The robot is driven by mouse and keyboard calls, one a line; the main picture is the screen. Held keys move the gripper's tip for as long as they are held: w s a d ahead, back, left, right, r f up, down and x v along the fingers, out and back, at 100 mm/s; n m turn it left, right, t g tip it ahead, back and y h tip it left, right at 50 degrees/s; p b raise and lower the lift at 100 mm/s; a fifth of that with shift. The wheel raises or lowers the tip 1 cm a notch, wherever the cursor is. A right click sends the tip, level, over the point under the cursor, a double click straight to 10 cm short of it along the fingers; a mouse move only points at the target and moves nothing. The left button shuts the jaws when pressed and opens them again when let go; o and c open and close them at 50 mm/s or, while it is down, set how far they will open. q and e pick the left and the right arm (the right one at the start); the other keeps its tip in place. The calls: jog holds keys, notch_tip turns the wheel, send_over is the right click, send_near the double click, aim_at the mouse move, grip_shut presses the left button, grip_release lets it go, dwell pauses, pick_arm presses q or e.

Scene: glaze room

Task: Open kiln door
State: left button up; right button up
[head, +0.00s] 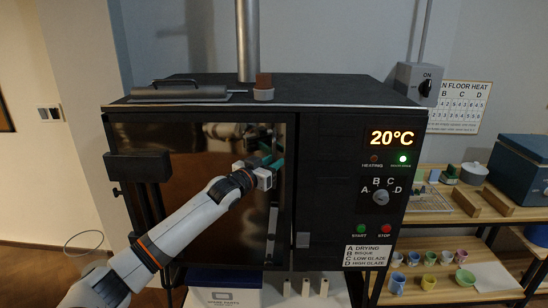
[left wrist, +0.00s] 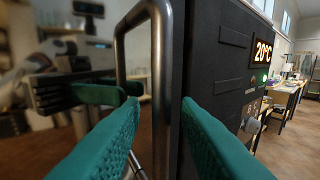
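The kiln (head: 345,180) stands in front of me, its glossy dark door (head: 190,200) on the left, looking closed. A vertical metal handle (head: 272,232) runs near the door's right edge; my left gripper hides its upper part. My left gripper (head: 272,165) is at the handle. In the left wrist view the bent metal handle (left wrist: 162,85) shows between the two teal fingers of my left gripper (left wrist: 162,112). The fingers are apart, with a gap visible on each side of the bar. The right gripper is not in view.
The kiln's control panel has a lit 20°C display (head: 392,138) and a dial (head: 380,196). At right, a wooden shelf (head: 440,215) holds tools and bowls. Open floor (head: 40,275) lies at left.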

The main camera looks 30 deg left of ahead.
pick_arm(q)
jog(key=shift+w, duration=0.6)
grip_shut()
